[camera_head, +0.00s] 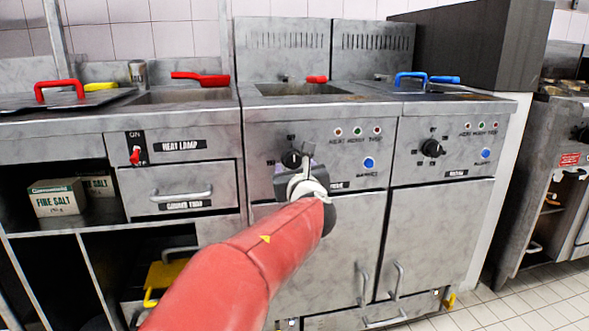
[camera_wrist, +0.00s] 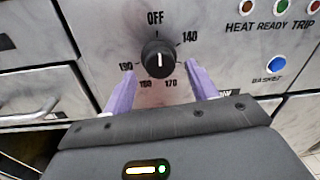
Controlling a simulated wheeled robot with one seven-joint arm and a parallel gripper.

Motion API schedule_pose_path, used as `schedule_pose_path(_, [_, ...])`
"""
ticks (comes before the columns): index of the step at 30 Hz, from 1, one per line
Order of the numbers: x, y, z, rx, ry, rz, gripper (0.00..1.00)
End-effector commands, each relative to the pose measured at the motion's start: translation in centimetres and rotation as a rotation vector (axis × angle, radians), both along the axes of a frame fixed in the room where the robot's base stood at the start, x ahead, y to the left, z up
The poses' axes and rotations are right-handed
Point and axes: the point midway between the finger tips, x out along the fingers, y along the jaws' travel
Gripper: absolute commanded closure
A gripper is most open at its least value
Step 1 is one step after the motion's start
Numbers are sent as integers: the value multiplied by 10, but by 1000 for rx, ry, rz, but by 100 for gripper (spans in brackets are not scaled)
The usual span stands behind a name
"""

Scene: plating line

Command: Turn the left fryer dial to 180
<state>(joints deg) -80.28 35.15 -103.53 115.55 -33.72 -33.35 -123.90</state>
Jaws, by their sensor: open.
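The left fryer dial (camera_head: 291,159) is a black round knob on the left fryer's front panel. In the wrist view the dial (camera_wrist: 158,58) shows a pale mark at its top, towards OFF. Labels around it include 140 at upper right, 170 at lower right, 180 at lower left and 190 at left. My gripper (camera_head: 305,172) is in front of the panel, partly covering the dial's surroundings. In the wrist view my gripper (camera_wrist: 161,70) is open, its two purple fingers below and to either side of the dial. I cannot tell if they touch it.
The right fryer dial (camera_head: 432,148) is on the neighbouring panel. A blue basket button (camera_head: 369,163) and indicator lights are right of the left dial. A red heat lamp switch (camera_head: 135,156) is to the left. A drawer handle (camera_head: 181,194) sticks out lower left.

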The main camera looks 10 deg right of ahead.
Motion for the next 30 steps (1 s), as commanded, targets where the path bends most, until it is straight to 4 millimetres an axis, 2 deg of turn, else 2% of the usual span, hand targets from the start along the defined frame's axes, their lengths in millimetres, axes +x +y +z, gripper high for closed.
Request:
schedule_pose_path(6, [15, -2, 0, 1, -1, -1, 42])
schedule_pose_path(14, [16, -1, 0, 2, 0, 0, 42])
schedule_pose_path(17, [16, -1, 0, 2, 0, 0, 53])
schedule_pose_path(24, [16, -1, 0, 2, 0, 0, 84])
schedule_pose_path(25, [16, -1, 0, 2, 0, 0, 87])
schedule_pose_path(30, [16, -1, 0, 11, 0, 0, 87])
